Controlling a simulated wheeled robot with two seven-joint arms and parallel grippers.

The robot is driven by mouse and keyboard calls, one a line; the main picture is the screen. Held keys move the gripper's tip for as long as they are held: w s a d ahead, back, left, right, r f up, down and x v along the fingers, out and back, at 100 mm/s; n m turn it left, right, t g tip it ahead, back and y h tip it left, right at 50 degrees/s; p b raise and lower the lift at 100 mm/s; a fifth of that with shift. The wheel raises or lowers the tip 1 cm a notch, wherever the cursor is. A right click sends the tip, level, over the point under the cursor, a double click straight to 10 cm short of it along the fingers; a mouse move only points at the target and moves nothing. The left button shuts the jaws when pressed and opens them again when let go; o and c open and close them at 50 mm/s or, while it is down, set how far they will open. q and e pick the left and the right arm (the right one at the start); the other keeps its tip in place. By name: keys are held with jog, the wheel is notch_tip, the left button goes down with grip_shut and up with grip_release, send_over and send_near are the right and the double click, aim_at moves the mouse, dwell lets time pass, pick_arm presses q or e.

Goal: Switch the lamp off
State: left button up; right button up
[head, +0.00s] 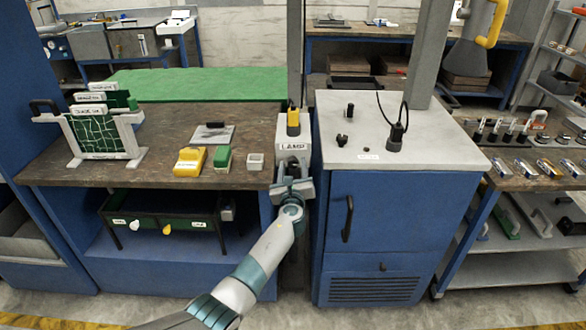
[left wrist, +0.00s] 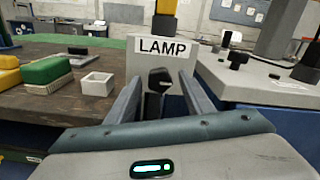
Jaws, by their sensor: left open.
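The lamp switch box (head: 292,148) is a pale box with a LAMP label and a yellow part on top, at the right edge of the wooden bench. In the left wrist view the lamp box (left wrist: 145,66) fills the upper middle, with a dark knob or lever (left wrist: 158,82) below the label. My left gripper (head: 293,182) is in front of the box. In the left wrist view its open fingers (left wrist: 160,95) stand on either side of the dark knob. Whether they touch it cannot be told. My right gripper is not in view.
A yellow block (head: 190,161), a green brush (head: 223,158) and a small white square cup (head: 255,161) lie on the bench left of the box. A blue cabinet (head: 385,230) with a grey top stands close on the right. A narrow gap separates bench and cabinet.

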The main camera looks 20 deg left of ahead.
pick_arm(q)
jog(key=shift+c, duration=0.3)
jog(key=c, duration=1)
